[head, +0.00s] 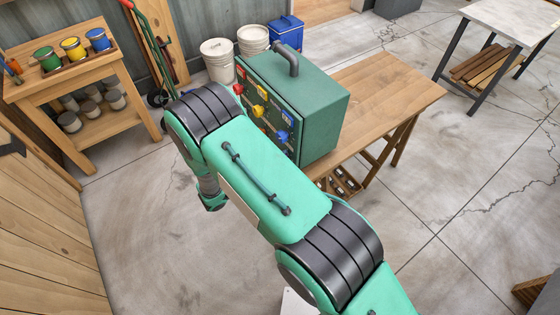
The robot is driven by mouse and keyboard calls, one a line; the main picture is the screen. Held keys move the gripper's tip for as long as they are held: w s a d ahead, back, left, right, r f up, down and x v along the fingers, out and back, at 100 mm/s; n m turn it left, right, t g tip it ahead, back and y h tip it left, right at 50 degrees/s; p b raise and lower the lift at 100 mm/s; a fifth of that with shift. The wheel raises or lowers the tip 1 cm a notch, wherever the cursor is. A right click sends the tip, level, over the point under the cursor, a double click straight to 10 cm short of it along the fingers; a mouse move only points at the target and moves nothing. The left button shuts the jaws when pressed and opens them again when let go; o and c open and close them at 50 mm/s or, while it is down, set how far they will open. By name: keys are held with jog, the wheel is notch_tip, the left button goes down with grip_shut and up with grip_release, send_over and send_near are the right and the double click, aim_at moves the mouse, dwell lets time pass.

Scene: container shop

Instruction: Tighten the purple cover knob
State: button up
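A green cabinet (322,82) with a dark handle on top stands on a wooden bench (392,84). Its front panel carries red, yellow and blue fittings (259,110). I cannot make out a purple cover knob; my arm covers the lower left part of the panel. My green arm reaches from the bottom right up across the front of the cabinet and bends down at its left. A wrist part shows below the bend, left of and apart from the panel. The fingers of my gripper are not visible, hidden behind the arm.
A wooden shelf (112,68) with green, yellow and blue cans stands at the left. White buckets (218,60) and a blue box (287,30) stand behind the cabinet. A pale-topped table (510,17) is at the upper right. Open concrete floor lies at the left front and right.

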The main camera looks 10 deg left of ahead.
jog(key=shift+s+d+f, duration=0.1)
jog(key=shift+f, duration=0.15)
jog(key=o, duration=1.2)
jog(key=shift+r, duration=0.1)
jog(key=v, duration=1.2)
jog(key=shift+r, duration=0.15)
